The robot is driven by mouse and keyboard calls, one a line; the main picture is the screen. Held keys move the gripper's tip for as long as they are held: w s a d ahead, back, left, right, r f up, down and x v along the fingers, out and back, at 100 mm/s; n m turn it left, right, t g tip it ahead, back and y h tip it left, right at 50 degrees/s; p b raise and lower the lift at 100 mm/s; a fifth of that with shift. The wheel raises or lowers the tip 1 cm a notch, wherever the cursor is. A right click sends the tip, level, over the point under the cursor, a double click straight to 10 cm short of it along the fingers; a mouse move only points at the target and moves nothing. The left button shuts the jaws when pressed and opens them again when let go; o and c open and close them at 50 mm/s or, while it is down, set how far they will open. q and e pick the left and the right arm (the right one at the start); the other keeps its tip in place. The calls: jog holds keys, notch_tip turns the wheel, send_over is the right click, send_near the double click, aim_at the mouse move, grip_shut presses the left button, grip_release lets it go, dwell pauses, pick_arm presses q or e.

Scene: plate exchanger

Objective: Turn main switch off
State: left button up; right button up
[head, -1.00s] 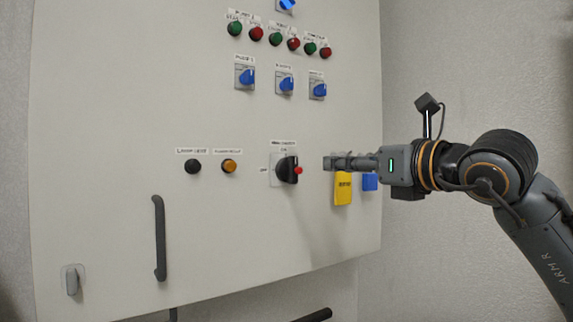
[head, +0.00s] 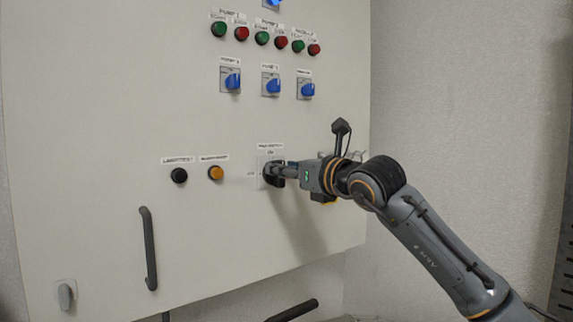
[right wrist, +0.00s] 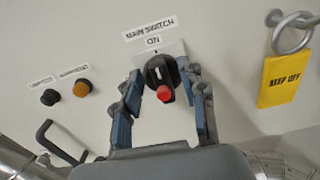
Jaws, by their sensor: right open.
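The main switch is a black rotary knob with a red end piece on a pale square plate on the cabinet door. In the right wrist view the knob (right wrist: 156,72) is in the middle, under labels reading "MAIN SWITCH" and "ON"; its white mark points up towards "ON". My right gripper (right wrist: 164,80) is open, with one blue-padded finger on each side of the knob; contact cannot be told. In the head view my right gripper (head: 277,172) is at the switch and partly covers it. My left gripper is not in view.
The cabinet door (head: 90,120) carries black and orange buttons (head: 216,173) left of the switch and blue selector switches (head: 271,85) above. A long handle (head: 149,248) is at lower left.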

grip_shut()
jog(key=n+b, duration=0.3)
jog(key=shift+s+a+f, duration=0.1)
jog(key=shift+s, duration=0.05)
jog(key=n+b, duration=0.1)
jog(key=n, duration=0.4)
jog(key=n+b, duration=0.2)
jog(key=n, duration=0.3)
jog(key=a+f+n+b, duration=0.1)
jog(key=n, duration=0.3)
jog(key=shift+s+f+n, duration=0.1)
jog(key=shift+s+n, duration=0.2)
jog(key=shift+n, duration=0.1)
jog(key=shift+f, duration=0.1)
dwell(0.5)
